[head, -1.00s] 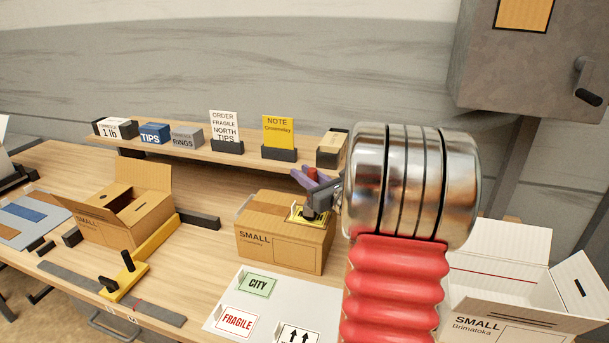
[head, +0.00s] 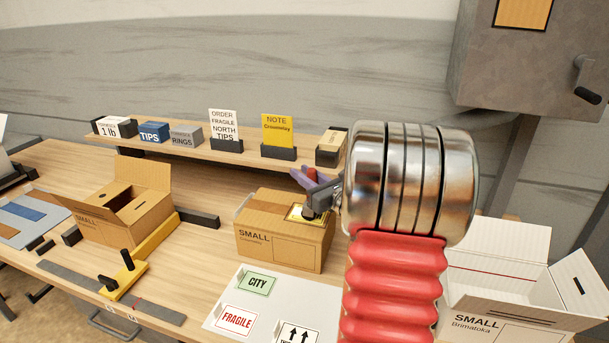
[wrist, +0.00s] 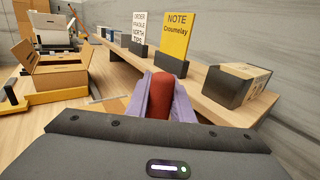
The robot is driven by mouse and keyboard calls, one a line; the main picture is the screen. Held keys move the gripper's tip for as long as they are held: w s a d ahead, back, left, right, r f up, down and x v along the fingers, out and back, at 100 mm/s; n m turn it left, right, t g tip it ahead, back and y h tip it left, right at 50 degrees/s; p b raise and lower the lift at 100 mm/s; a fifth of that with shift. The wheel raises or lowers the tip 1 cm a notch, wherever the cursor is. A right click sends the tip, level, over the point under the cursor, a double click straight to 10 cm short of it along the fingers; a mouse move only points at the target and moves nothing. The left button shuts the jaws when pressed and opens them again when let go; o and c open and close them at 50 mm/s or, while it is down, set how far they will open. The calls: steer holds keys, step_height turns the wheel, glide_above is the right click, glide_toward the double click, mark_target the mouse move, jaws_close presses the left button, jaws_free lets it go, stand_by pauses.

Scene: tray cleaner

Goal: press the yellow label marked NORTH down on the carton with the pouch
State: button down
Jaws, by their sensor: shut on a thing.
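The yellow label (head: 295,211) lies on top of a closed brown carton (head: 265,248) marked SMALL, near its right end. Its print is too small to read. My gripper (head: 308,179) is above the carton's back right, its purple fingers shut on a red rounded thing (head: 312,174). The red thing (wrist: 159,97) shows between both fingers in the wrist view. A dark part below my gripper covers the label's right side and seems to touch it. No pouch can be made out; the inside of the closed carton is hidden.
An open brown carton (head: 148,182) stands left, by a yellow guide (head: 125,277). A shelf (head: 195,150) with blocks and cards runs behind. A sheet (head: 255,308) with CITY and FRAGILE labels lies in front. An open white carton (head: 500,265) stands right.

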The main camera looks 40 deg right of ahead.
steer(key=shift+w+a, duration=0.1)
steer(key=shift+w+a, duration=0.3)
steer(key=shift+w, duration=0.25)
stand_by(0.4)
step_height(320, 180, up, 6)
stand_by(0.8)
stand_by(0.6)
